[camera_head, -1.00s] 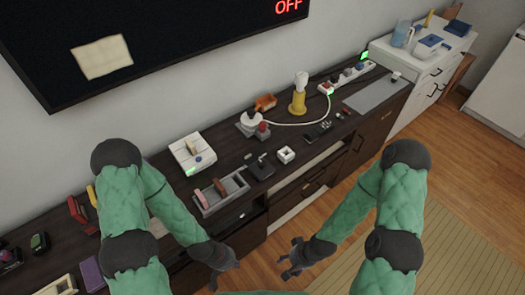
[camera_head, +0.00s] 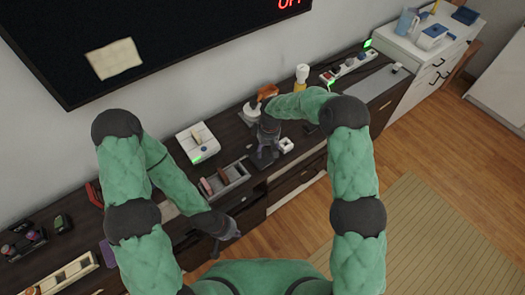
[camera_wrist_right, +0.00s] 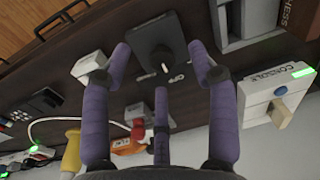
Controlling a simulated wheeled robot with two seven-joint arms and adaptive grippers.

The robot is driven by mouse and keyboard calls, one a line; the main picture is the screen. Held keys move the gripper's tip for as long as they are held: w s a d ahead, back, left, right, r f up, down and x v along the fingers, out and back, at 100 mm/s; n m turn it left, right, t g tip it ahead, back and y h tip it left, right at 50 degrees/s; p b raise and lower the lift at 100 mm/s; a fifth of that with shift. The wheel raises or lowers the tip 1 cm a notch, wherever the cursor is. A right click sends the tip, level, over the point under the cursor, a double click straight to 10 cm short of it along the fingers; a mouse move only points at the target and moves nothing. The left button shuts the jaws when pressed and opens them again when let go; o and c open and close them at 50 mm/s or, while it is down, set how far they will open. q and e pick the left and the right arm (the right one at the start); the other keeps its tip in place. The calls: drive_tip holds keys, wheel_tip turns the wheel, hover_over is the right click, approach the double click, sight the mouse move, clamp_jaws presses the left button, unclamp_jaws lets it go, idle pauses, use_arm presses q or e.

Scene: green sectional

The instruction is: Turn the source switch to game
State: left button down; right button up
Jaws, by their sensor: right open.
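A dark box with a small pale lever (camera_wrist_right: 160,52) is in the right wrist view, with short white labels that I cannot read surely. A white box marked CONSOLE (camera_wrist_right: 272,95) has a beige knob and a green light; it is also in the head view (camera_head: 197,142). Neither shows a source or game label that I can read. My right gripper (camera_head: 265,158) is over the cabinet top, hiding the dark box in the head view. In the wrist view its purple fingers (camera_wrist_right: 160,62) are spread around the dark box, empty. My left gripper (camera_head: 228,236) hangs in front of the cabinet.
A small white block (camera_wrist_right: 90,66) is beside one right finger. An orange object (camera_wrist_right: 128,146) and a red button (camera_wrist_right: 138,130) are behind. A grey tray (camera_head: 228,180) stands left of my right gripper. The screen (camera_head: 160,40) reads OFF.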

sight(263, 153)
wheel_tip(263, 153, up, 4)
drive_tip(key=w+a+n+h, duration=0.1)
drive_tip(key=w+a, duration=0.1)
drive_tip(key=w, duration=0.1)
drive_tip(key=f, duration=0.7)
drive_tip(key=f+b, duration=0.1)
drive_tip(key=f, duration=0.2)
drive_tip(key=shift+d+f, duration=0.15)
drive_tip(key=shift+d, duration=0.15)
